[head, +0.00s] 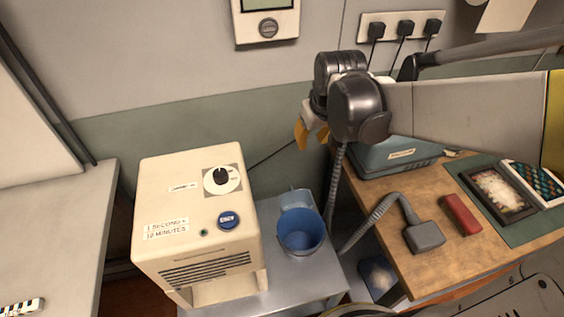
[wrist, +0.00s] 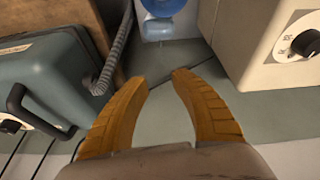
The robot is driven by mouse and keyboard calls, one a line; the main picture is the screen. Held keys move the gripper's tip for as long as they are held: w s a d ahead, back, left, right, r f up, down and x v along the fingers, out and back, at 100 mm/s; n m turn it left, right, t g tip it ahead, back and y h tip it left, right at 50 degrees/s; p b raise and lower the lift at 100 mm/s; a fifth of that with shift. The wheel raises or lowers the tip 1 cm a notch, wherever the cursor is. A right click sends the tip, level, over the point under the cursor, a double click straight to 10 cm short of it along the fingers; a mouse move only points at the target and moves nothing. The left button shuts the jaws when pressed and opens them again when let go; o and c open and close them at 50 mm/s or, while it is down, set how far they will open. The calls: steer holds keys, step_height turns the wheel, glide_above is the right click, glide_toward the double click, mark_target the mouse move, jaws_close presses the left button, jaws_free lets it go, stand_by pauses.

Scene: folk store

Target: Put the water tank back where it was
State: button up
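A blue open-topped container, which looks like the water tank (head: 301,232), stands on the grey stand (head: 290,290), just right of the beige machine (head: 195,220). A paler blue part shows at its back rim. In the wrist view the tank (wrist: 163,7) shows only partly at the top edge. My gripper (head: 312,133) is raised near the wall, above and behind the tank. In the wrist view its orange fingers (wrist: 162,78) are apart with nothing between them. The machine's front opening is mostly hidden from above.
A wooden table (head: 395,215) on the right holds a teal case (head: 390,157), a grey hose tool (head: 424,236), a red block (head: 461,214) and framed items. The hose hangs between table and stand. A white counter (head: 60,235) is at left.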

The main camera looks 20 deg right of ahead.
steer(key=w+d+f+g, duration=0.2)
steer(key=w+d+f, duration=0.1)
steer(key=w+f, duration=0.8)
steer(key=n+g, duration=0.2)
glide_above(308, 205)
step_height(308, 205, down, 20)
steer(key=shift+y, duration=0.3)
steer(key=f+b, duration=0.1)
steer(key=f, duration=0.2)
steer(key=f+b, duration=0.2)
steer(key=f, duration=0.2)
steer(key=f+b, duration=0.2)
steer(key=f, duration=0.2)
steer(key=shift+w+d, duration=0.1)
steer(key=shift+w, duration=0.2)
jaws_close()
